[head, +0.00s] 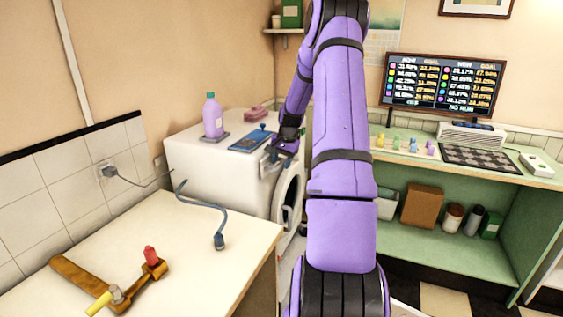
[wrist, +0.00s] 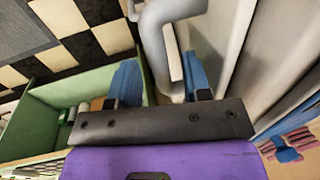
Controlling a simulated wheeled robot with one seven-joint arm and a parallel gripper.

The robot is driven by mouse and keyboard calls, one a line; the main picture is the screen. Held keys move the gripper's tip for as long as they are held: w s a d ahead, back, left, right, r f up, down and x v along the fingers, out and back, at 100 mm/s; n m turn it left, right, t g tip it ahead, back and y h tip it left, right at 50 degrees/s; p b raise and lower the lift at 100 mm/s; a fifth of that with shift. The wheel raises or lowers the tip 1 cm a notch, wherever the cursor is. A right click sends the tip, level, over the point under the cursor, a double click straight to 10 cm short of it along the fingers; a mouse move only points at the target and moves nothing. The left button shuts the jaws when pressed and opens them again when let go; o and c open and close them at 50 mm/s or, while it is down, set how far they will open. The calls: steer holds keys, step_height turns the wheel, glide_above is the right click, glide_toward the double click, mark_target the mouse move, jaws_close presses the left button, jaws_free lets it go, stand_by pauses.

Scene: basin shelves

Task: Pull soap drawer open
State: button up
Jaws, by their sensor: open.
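The white washing machine (head: 225,180) stands against the wall, left of my arm in the head view. A grey handle (head: 268,166) sits at its upper front, where the soap drawer appears to be; the drawer's edges are too small to make out. My gripper (head: 272,146) is at this upper front corner. In the wrist view, my gripper (wrist: 160,82) is open, with blue fingertips on either side of a bent grey bar (wrist: 165,50), which looks like the handle. Contact with either finger cannot be told.
A purple bottle (head: 213,117), a blue tray-like item (head: 252,139) and a pink soap-like block (head: 257,112) are on the machine's top. The round door (head: 288,200) is below the gripper. A counter (head: 180,235) with tools stands at front left; a green shelf unit (head: 465,248) is right.

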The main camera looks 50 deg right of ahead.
jaws_close()
steer(key=s+d, duration=0.3)
steer(key=s, duration=1)
jaws_free()
steer(key=shift+d+r, duration=0.1)
steer(key=shift+r, duration=0.05)
step_height(320, 180, up, 10)
steer(key=s, duration=0.2)
steer(key=shift+d+r, duration=0.15)
steer(key=shift+d, duration=0.05)
